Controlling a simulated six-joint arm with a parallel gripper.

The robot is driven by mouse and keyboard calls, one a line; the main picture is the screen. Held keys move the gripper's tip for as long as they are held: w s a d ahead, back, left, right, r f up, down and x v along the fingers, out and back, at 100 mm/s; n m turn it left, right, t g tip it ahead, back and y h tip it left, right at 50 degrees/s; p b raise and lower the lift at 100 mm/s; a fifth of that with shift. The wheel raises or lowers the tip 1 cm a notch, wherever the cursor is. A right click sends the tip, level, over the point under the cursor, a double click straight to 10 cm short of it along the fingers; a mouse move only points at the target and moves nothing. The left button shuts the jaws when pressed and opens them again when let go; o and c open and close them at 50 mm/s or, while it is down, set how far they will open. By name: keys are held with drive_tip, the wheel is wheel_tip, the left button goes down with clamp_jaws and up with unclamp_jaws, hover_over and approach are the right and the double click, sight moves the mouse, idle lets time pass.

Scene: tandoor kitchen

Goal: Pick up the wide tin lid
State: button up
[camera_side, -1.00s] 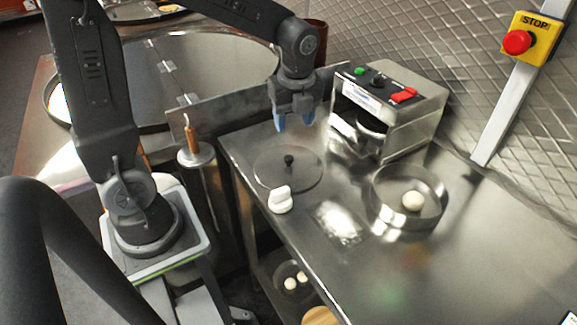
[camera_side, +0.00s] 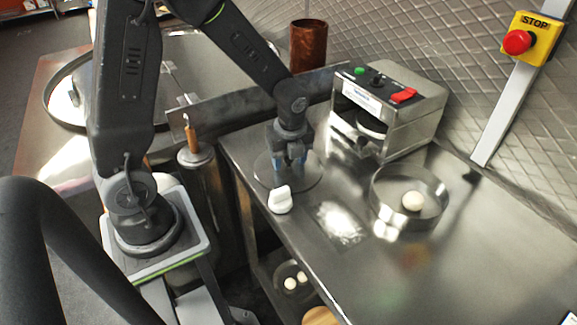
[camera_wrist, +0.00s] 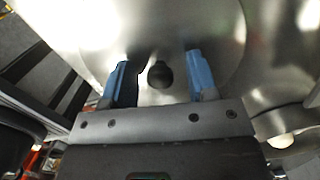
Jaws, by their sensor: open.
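The wide tin lid (camera_side: 312,179) is a flat, round metal disc lying on the steel counter near its left edge. In the wrist view the lid (camera_wrist: 215,30) shows its dark round knob (camera_wrist: 160,75) between my two blue fingertips, with space on both sides. My gripper (camera_side: 290,160) points down just above the lid and hides the knob in the side view. In the wrist view my gripper (camera_wrist: 160,78) is open and empty. I cannot tell how low the fingertips are beside the knob.
A white object (camera_side: 280,200) stands close to the lid's front edge. A metal machine (camera_side: 395,105) with a red switch is behind and to the right. A round pan (camera_side: 376,205) holding a pale ball is on the right. The counter's front right is clear.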

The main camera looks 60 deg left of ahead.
drive_tip(key=shift+c, duration=0.2)
clamp_jaws()
drive_tip(key=shift+r, duration=0.15)
